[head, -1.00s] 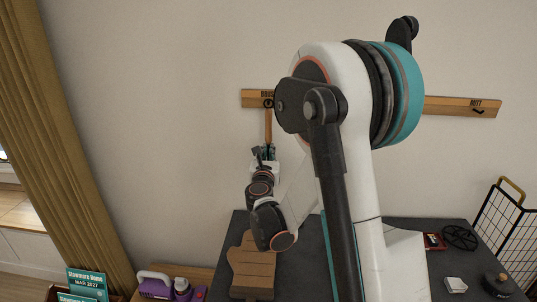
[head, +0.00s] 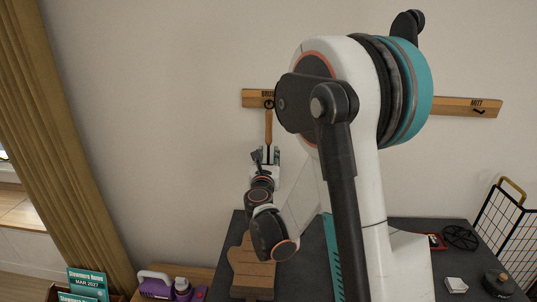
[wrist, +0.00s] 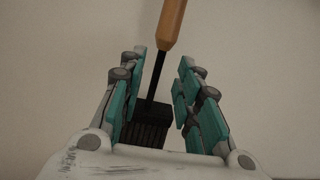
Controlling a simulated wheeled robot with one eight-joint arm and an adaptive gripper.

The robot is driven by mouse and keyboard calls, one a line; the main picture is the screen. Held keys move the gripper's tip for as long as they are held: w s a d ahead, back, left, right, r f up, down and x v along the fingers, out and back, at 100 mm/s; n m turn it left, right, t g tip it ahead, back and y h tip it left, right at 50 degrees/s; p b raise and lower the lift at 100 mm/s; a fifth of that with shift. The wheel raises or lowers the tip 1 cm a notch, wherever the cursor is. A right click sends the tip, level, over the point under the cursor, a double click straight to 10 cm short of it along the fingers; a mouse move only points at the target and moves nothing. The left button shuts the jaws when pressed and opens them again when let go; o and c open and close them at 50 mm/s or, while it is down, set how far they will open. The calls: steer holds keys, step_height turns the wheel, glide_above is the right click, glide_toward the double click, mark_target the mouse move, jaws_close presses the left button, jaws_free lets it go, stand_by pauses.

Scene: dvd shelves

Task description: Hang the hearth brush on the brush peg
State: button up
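The hearth brush has a wooden handle (head: 268,128) and hangs upright below the board's "BRUSH" label, its dark loop (head: 269,104) at the brush peg. The peg itself is too small to make out inside the loop. In the wrist view the handle (wrist: 171,24), thin black shaft (wrist: 156,75) and dark bristle head (wrist: 149,124) show between my fingers. My gripper (head: 267,156) is open around the shaft, with a gap visible on both sides. It also shows in the wrist view (wrist: 160,85).
The wooden wall board (head: 455,106) carries a "MITT" hook at right; my arm hides its middle. The wall left of the brush is clear.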

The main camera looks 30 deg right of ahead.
steer(key=v, duration=0.9)
steer(key=shift+s, duration=0.25)
steer(key=shift+a, duration=0.1)
steer(key=s+a+f+m+g+y, duration=0.1)
steer(key=s+a+m+g+y, duration=0.3)
steer(key=s+a+m, duration=0.3)
steer(key=s+a+f+m+g+y, duration=0.1)
steer(key=s+a+m+g+y, duration=0.3)
steer(key=s+m, duration=1.4)
steer(key=a+m+y, duration=0.2)
steer(key=a+m, duration=0.1)
steer(key=m, duration=0.1)
